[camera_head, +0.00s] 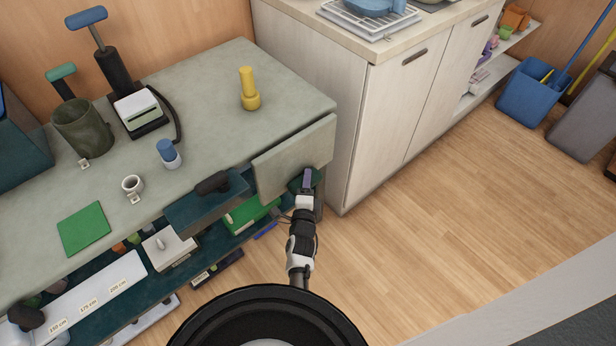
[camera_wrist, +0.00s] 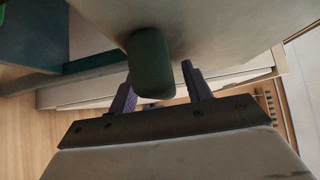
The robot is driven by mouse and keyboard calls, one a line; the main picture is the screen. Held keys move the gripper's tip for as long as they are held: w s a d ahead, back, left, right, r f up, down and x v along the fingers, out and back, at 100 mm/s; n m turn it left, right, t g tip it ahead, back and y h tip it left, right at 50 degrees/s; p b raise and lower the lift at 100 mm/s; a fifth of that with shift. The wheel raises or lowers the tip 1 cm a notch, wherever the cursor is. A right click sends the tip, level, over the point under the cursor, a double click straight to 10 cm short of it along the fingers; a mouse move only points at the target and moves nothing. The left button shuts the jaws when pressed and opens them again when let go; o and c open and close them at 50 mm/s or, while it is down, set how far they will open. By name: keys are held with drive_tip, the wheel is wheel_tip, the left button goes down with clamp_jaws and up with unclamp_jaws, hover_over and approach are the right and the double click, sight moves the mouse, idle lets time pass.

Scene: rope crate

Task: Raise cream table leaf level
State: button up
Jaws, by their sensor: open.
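The cream table leaf (camera_head: 295,157) is at the near right edge of the grey-green table (camera_head: 215,95) and slopes down from it rather than lying level. In the wrist view the leaf's pale face (camera_wrist: 220,28) fills the top, with a dark green rounded handle (camera_wrist: 152,62) standing out from it. My gripper (camera_head: 306,178) is at the leaf's lower right edge. In the wrist view my gripper (camera_wrist: 158,88) is open, with one purple finger on each side of the handle's end. I cannot tell whether either finger touches it.
A yellow peg-like object (camera_head: 249,90) stands on the table behind the leaf. A dark teal drawer (camera_head: 207,205) juts out left of the leaf. A pale cabinet (camera_head: 380,120) stands close on the right. The wooden floor (camera_head: 450,200) at right is clear.

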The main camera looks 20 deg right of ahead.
clamp_jaws()
idle(0.3)
drive_tip(key=shift+s+r, duration=0.1)
drive_tip(key=shift+r, duration=0.05)
